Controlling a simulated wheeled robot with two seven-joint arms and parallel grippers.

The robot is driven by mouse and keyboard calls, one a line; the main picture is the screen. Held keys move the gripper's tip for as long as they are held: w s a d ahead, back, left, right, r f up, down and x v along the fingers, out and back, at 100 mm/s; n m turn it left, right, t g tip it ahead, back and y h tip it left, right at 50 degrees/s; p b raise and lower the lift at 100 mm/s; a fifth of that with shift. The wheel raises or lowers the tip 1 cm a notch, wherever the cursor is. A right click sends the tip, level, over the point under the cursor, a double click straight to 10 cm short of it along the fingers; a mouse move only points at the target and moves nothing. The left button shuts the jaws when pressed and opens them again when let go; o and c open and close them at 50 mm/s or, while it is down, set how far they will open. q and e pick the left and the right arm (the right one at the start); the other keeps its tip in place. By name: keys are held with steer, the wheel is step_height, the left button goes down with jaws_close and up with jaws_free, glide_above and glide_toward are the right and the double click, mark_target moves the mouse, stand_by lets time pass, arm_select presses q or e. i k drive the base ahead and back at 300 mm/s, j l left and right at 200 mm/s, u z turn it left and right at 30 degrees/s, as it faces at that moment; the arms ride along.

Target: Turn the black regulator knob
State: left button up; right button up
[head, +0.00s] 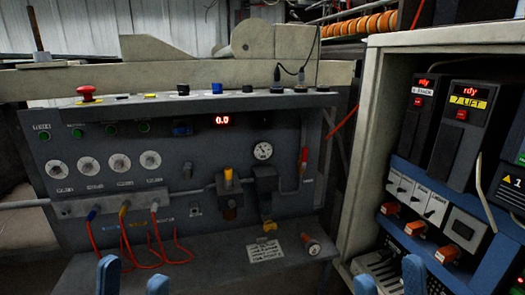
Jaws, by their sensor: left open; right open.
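A dark grey control panel (100,207) stands ahead of me. Below its round white gauge (263,150) is a black regulator body (265,180) on the grey pipe line, with a yellow fitting (270,226) beneath it. I cannot clearly tell which part of it is the knob. My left gripper (133,279) shows as two blue fingertips, apart and empty, at the bottom left. My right gripper (389,280) shows two blue fingertips, apart and empty, at the bottom right. Both are low in view and away from the regulator.
A yellow-topped unit (228,177) sits left of the regulator. Red hoses (160,240) hang at the panel's lower left. A red mushroom button (86,92) and several black knobs (247,87) line the top ledge. A pale cabinet (362,160) with black devices stands close on the right.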

mark_target(264, 120)
steer(key=i+z, duration=0.15)
steer(key=z, duration=0.25)
steer(key=i+j+z, duration=0.1)
steer(key=z, duration=0.25)
steer(key=i+j+z, duration=0.15)
steer(key=z, duration=0.25)
